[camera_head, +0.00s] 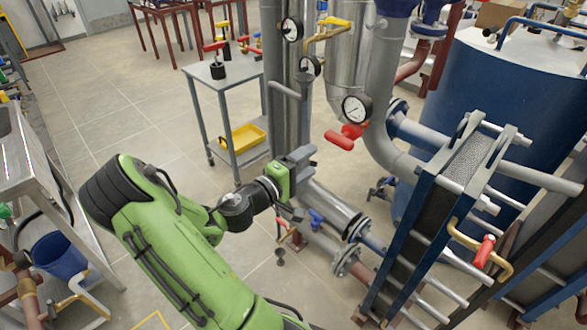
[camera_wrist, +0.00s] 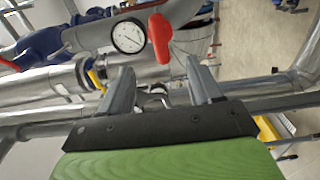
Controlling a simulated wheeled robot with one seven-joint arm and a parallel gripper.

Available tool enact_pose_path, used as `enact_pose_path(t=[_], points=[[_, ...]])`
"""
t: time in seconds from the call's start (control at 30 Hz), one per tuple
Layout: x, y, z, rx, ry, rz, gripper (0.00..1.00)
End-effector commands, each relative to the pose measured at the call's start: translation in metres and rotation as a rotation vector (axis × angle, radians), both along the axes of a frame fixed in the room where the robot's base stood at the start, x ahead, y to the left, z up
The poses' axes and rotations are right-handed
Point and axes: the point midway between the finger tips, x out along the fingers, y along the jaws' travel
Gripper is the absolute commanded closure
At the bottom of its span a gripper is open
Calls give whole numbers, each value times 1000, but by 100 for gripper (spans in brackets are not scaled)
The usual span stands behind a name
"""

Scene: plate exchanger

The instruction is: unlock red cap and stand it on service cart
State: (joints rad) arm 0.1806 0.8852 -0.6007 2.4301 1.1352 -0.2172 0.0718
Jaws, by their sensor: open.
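A red cap with a T-shaped grip (camera_head: 347,136) sits beside a round pressure gauge on the pipework, right of centre in the head view. In the wrist view the red cap (camera_wrist: 160,38) shows above the space between my fingers, beside the white gauge dial. My gripper (camera_head: 303,157) is open and empty, to the left of the red cap and apart from it. Its two grey fingers also show in the wrist view (camera_wrist: 160,78). The grey service cart (camera_head: 238,88) stands behind and left of my gripper. How the cap is fastened cannot be seen.
Black-based fittings with red handles (camera_head: 218,70) stand on the cart top; a yellow tray (camera_head: 244,138) is on its lower shelf. Vertical pipes (camera_head: 282,90) rise between cart and cap. The plate exchanger (camera_head: 440,200) and blue tank (camera_head: 520,90) crowd the right. Floor left of the cart is open.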

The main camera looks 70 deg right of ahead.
Motion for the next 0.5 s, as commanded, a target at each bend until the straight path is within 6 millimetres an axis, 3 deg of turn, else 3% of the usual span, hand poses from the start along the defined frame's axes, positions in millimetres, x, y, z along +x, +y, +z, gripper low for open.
enact_pose_path(t=[0.17, 0.5], points=[[-8, -15, 2, -2, 1, -5, 36], [-31, -69, 3, -1, -1, -5, 36]])
